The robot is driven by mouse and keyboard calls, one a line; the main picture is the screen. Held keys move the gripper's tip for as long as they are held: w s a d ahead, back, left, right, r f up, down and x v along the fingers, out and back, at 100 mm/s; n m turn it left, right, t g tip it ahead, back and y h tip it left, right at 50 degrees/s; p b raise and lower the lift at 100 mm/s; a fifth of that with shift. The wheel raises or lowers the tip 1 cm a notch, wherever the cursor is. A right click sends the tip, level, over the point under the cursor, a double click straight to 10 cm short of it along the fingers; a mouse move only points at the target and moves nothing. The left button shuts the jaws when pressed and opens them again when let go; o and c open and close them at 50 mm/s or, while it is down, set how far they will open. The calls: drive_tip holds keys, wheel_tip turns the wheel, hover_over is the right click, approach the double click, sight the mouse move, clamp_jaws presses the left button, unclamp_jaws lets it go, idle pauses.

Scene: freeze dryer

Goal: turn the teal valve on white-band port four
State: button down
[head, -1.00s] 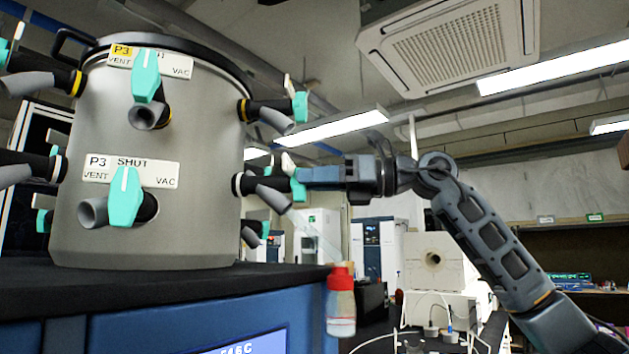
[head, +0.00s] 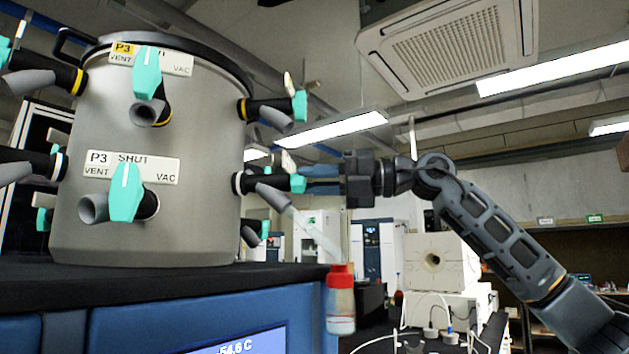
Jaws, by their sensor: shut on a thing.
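The grey drum (head: 200,225) stands at the left with ports in an upper yellow-band row and a lower white-band row. On its right side, a white-band port (head: 250,184) carries a teal valve (head: 298,184), seen edge-on. Its label plate (head: 288,162) is also edge-on, so I cannot read its number. My gripper (head: 308,185) reaches in from the right and is shut on this teal valve, its fingers covering part of it. The front white-band valve (head: 126,192), labelled P3, has its handle upright at SHUT.
An upper yellow-band port with a teal valve (head: 299,104) sits just above my gripper. A clear tube runs down from the held port towards a red-capped bottle (head: 340,310) by the cabinet's (head: 150,325) edge.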

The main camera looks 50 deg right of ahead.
drive_tip(key=shift+d+m, duration=0.1)
drive_tip(key=shift+m, duration=0.5)
drive_tip(key=c, duration=1)
unclamp_jaws()
drive_tip(key=b+v, duration=0.1)
drive_tip(key=v, duration=0.6)
drive_tip(key=shift+s+d, duration=0.2)
drive_tip(key=shift+s, duration=0.15)
